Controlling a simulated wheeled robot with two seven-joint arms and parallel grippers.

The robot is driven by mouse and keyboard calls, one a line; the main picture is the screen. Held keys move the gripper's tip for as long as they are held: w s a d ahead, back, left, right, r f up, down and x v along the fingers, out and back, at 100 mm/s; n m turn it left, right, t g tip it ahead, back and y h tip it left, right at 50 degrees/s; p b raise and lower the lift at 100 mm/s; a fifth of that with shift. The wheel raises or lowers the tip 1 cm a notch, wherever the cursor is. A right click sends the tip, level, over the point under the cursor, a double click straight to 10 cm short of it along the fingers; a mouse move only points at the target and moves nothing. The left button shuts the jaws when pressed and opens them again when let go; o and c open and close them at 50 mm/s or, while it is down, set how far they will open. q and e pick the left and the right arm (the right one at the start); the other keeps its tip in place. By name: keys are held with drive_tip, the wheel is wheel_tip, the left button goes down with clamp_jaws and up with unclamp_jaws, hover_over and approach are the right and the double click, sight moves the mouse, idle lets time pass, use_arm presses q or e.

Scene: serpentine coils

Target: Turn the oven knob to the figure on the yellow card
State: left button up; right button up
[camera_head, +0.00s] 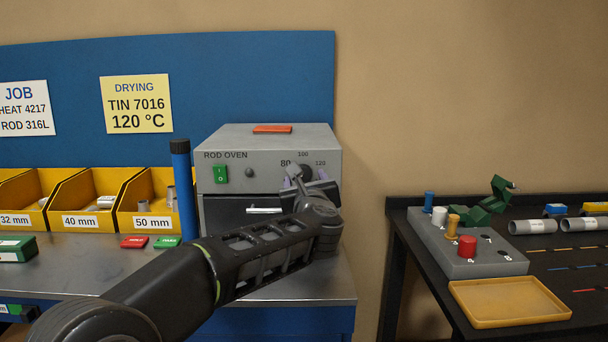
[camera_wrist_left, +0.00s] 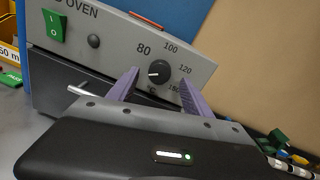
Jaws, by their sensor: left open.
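The yellow card (camera_head: 136,104) on the blue board reads "DRYING TIN 7016 120 °C". The grey rod oven (camera_head: 270,140) stands on the bench and also shows in the left wrist view (camera_wrist_left: 115,40). Its round black knob (camera_wrist_left: 160,70) has figures 80, 100, 120 and a partly hidden one around it. The knob's white mark is on its left side, below the 80. In the head view the knob (camera_head: 306,171) is partly covered by my gripper. My left gripper (camera_wrist_left: 158,78) is open, its purple fingers either side of the knob in view; contact cannot be told.
A green switch (camera_head: 220,174) and the oven door handle (camera_head: 264,210) are near my arm. A blue tube with a black cap (camera_head: 184,195) stands left of the oven. Yellow bins (camera_head: 85,200) line the back. A dark table (camera_head: 420,255) with a grey block stands right.

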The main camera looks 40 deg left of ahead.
sight(304, 176)
use_arm(q)
drive_tip(key=shift+p+x, duration=0.3)
drive_tip(key=shift+x, duration=1.45)
clamp_jaws()
